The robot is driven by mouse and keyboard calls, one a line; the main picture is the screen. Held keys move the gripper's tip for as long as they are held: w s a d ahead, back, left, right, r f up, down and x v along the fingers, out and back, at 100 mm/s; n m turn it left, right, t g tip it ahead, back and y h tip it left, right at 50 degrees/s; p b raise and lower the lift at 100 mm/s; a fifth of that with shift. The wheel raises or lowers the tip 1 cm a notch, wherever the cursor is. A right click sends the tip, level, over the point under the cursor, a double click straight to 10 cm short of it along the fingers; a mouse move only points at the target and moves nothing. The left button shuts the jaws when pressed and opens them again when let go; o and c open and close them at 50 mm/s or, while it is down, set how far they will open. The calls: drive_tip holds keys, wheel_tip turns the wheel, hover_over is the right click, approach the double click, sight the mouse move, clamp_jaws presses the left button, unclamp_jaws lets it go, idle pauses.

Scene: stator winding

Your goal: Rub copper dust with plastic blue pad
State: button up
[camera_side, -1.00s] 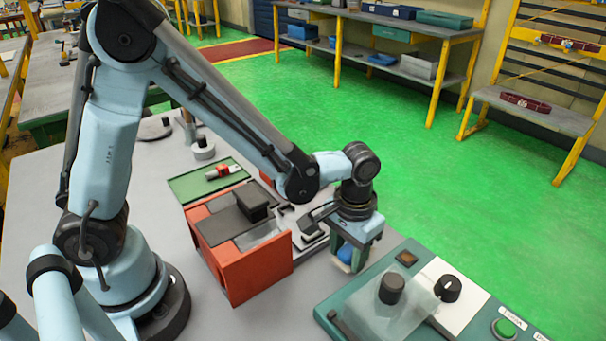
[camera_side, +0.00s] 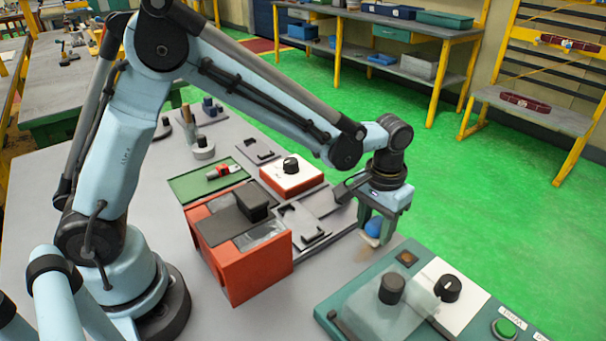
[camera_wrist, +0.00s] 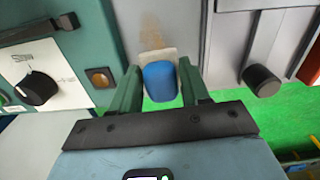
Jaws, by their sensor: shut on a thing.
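My gripper (camera_side: 375,224) is shut on the blue pad (camera_side: 373,227), which has a pale, beige underside. The pad also shows between the two green fingers in the wrist view (camera_wrist: 160,82). A brownish smear of copper dust (camera_wrist: 151,32) lies on the grey tabletop just beyond the pad in the wrist view. The side view shows a faint brown patch on the table beneath the gripper. The pad is low over the table at the dust's near end; I cannot tell whether it touches.
A teal control panel (camera_side: 352,287) with black knobs stands close by at front right. An orange box (camera_side: 243,272) with dark top plates is to the left. A small orange unit with a white top (camera_side: 290,178) and grey plates (camera_side: 325,208) lie behind. The table edge is near the gripper.

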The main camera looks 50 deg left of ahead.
sight(376, 223)
drive_tip(key=shift+r, duration=2.75)
drive_tip(key=shift+f, duration=0.25)
